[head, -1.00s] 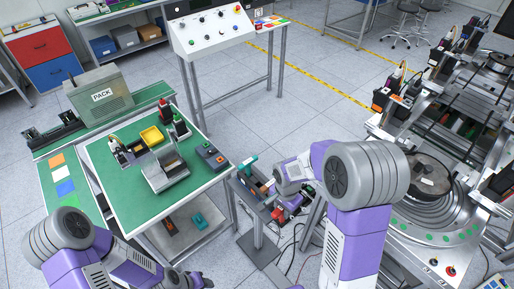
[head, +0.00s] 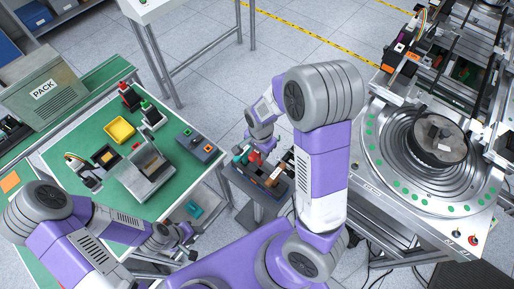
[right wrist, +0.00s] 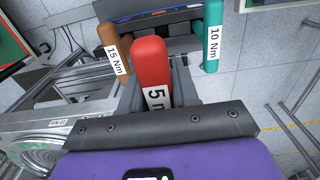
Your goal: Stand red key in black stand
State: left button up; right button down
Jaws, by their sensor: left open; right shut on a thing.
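The red key, with a label starting "5", is in my right gripper; its handle (right wrist: 151,68) points up the picture in the right wrist view. My right gripper (head: 260,151) is shut on it beside the dark stand (head: 253,187) in the head view. The stand, dark grey to black, also shows in the right wrist view (right wrist: 172,22), near a brown key (right wrist: 112,48) marked 15 Nm and a teal key (right wrist: 212,48) marked 10 Nm. The red key's lower end is hidden. My left gripper (head: 188,240) is open and empty by the green table's front edge.
The green table (head: 88,140) holds a yellow bin (head: 120,130), a grey metal fixture (head: 143,177) and a button box (head: 196,146). A large round machine (head: 437,145) stands at the right. Open floor lies behind the stand.

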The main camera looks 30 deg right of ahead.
aim_at(259, 159)
jog(key=shift+w+f, duration=0.1)
jog(key=shift+w, duration=0.25)
jog(key=shift+s+a, duration=0.1)
jog(key=shift+s, duration=0.2)
jog(key=shift+w+f+b, duration=0.15)
jog(key=shift+f+b, duration=0.3)
jog(key=shift+f, duration=0.2)
jog(key=shift+f+b, duration=1.35)
jog(key=shift+f, duration=0.45)
pick_arm(q)
jog(key=f, duration=0.3)
jog(key=shift+w+f, duration=0.25)
jog(key=shift+f, duration=0.1)
jog(key=shift+r+p, duration=0.35)
jog(key=shift+f, duration=0.15)
pick_arm(e)
jog(key=shift+f, duration=0.15)
pick_arm(q)
jog(key=shift+f+b, duration=2.05)
jog(key=shift+b, duration=0.2)
pick_arm(e)
jog(key=shift+f, duration=2.65)
pick_arm(q)
jog(key=shift+f, duration=0.1)
pick_arm(e)
jog(key=shift+f, duration=0.1)
